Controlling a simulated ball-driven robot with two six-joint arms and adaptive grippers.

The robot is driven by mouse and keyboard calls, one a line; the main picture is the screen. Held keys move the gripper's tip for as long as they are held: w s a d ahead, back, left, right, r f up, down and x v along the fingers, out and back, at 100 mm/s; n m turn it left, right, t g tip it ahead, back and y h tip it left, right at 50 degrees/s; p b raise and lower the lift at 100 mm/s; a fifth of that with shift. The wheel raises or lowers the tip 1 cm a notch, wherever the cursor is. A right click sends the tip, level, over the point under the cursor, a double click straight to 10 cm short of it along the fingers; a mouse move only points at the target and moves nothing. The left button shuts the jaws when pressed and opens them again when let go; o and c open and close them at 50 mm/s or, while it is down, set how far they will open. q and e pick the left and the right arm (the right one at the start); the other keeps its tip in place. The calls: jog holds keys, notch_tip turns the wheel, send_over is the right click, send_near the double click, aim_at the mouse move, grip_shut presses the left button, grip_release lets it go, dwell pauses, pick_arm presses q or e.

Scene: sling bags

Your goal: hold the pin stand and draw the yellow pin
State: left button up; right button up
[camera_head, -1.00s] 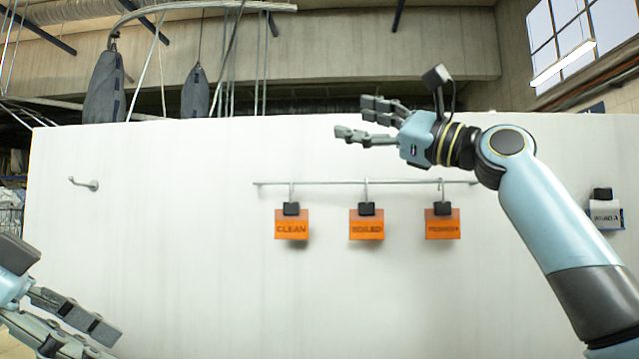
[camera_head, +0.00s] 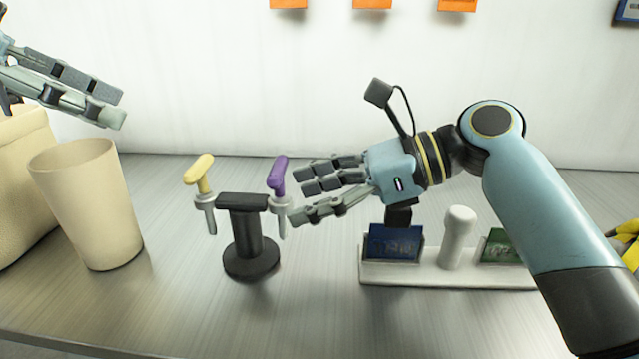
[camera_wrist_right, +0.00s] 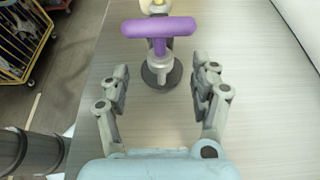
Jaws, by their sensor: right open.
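The black pin stand (camera_head: 249,243) stands upright on the metal table, with a round base and a crossbar. The yellow pin (camera_head: 201,175) sits in the holder at its left end. A purple pin (camera_head: 278,178) sits in the holder at its right end. In the right wrist view the purple pin's handle (camera_wrist_right: 160,27) is straight ahead, hiding most of the stand. My right gripper (camera_head: 300,195) is open and empty, just right of the purple pin; in the wrist view its fingers (camera_wrist_right: 163,85) are spread wide. My left gripper (camera_head: 122,106) is at the upper left, above a beige cup, with nothing seen in it.
The beige cup (camera_head: 88,205) stands left of the stand, beside a larger beige container (camera_head: 22,185). To the right, a white rack (camera_head: 390,273) holds a blue card (camera_head: 395,243), a white peg (camera_head: 459,238) and a green card (camera_head: 503,247). Table in front of the stand is clear.

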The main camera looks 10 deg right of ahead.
aim_at(246, 215)
jog(key=x, duration=0.9)
jog(key=shift+w+a, duration=0.15)
jog(key=shift+a, duration=0.2)
grip_shut()
jog(key=shift+c, duration=0.3)
grip_release()
jog(key=shift+d, duration=0.1)
